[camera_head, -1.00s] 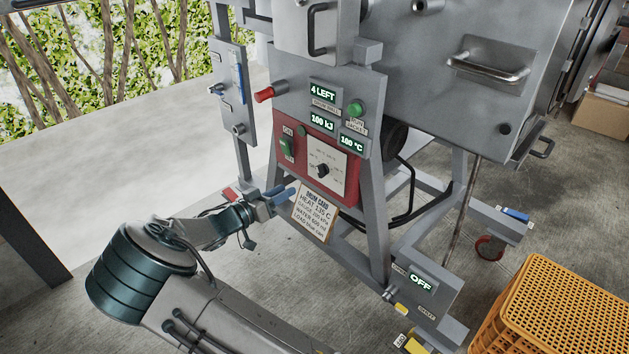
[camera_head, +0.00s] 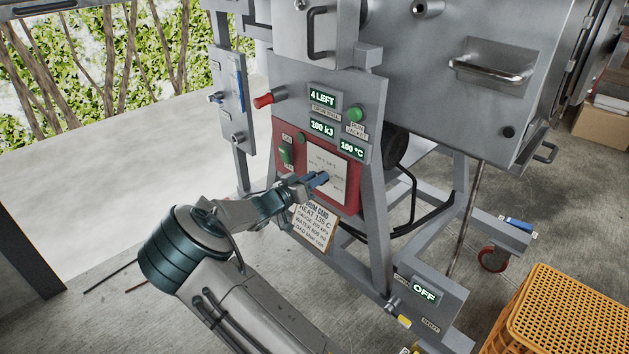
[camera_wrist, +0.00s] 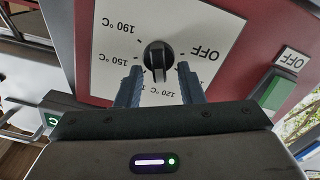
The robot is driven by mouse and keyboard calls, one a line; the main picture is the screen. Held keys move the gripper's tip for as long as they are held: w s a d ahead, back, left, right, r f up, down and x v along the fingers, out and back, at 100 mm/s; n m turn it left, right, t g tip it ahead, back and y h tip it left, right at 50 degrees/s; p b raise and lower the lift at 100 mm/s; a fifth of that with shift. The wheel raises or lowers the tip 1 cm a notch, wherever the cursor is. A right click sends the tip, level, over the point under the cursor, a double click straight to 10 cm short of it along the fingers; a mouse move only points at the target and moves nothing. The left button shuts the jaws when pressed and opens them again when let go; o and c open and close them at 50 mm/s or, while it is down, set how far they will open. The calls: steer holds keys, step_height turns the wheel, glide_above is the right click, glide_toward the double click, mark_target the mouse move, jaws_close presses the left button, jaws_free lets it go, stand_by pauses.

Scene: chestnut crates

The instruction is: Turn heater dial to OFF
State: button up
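The heater dial is a black knob (camera_wrist: 157,57) on a white plate (camera_wrist: 205,25) set in a red panel. In the wrist view the plate appears upside down, with 120, 150 and 190 °C marks and OFF at the right. The knob's pointer seems to face down, toward the 120 °C side. My gripper (camera_wrist: 158,82) is open, its two blue-grey fingers apart on either side just below the knob in the wrist view. No contact is visible. In the head view my gripper (camera_head: 318,180) covers the knob, in front of the plate (camera_head: 338,172).
A green switch (camera_head: 285,152) sits left of the plate on the red panel (camera_head: 352,200); it also shows in the wrist view. A drum card (camera_head: 315,228) hangs below. Displays read 100 kJ and 100 °C. An orange crate (camera_head: 560,300) stands at lower right.

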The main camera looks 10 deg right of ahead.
steer(key=shift+d, duration=0.15)
steer(key=c, duration=0.6)
steer(key=shift+n, duration=0.4)
steer(key=shift+w+f+n+p, duration=0.1)
steer(key=shift+f+n+p, duration=0.15)
steer(key=shift+n+p, duration=1.85)
steer(key=shift+w+f+n+p, duration=0.1)
steer(key=shift+f+n+p, duration=0.3)
steer(key=shift+n, duration=3.25)
steer(key=shift+w+f+n+p, duration=0.15)
steer(key=shift+n+p, duration=1.25)
steer(key=shift+n, duration=1.45)
steer(key=shift+s, duration=0.15)
